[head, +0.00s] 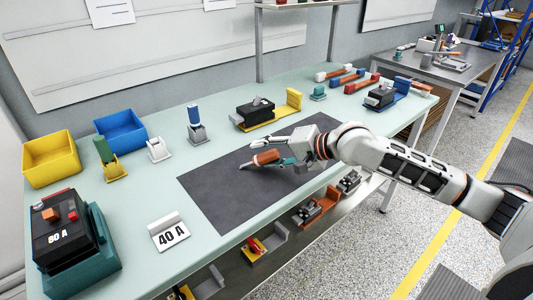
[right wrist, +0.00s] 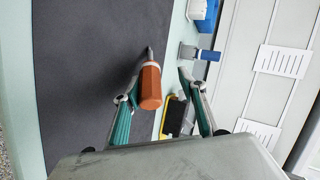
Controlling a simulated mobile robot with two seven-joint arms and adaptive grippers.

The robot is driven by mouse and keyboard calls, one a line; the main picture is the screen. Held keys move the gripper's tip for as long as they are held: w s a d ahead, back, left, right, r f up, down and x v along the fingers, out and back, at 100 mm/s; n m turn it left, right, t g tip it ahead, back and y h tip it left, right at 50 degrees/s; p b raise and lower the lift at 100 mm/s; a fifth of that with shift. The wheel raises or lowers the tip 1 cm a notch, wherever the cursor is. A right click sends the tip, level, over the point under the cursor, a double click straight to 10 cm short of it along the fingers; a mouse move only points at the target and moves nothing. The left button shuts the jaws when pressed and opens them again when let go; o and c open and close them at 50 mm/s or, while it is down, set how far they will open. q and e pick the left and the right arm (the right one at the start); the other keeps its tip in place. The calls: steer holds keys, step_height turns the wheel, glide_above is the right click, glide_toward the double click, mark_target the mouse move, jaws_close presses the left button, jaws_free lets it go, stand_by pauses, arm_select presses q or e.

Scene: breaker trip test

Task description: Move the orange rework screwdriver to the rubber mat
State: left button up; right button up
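The orange screwdriver (head: 265,157) has a thick handle and a short dark shaft pointing left in the head view. It is over the dark rubber mat (head: 225,195); whether it lies flat on the mat or is slightly raised I cannot tell. My right gripper (head: 288,162) is low over the mat at the handle end. In the right wrist view its teal fingers are spread wide apart. There the screwdriver (right wrist: 150,86) shows between them, close beside the left finger, with a clear gap to the right finger. My left gripper is not in view.
On the green bench, a yellow bin (head: 50,160), a blue bin (head: 121,131) and an 80 A breaker (head: 62,225) stand left. The mat's left part is clear.

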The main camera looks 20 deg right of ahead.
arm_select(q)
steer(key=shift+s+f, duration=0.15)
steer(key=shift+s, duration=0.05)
arm_select(e)
steer(key=v, duration=1.2)
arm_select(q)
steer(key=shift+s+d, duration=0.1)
arm_select(e)
steer(key=shift+s+d+f, duration=0.1)
stand_by(0.4)
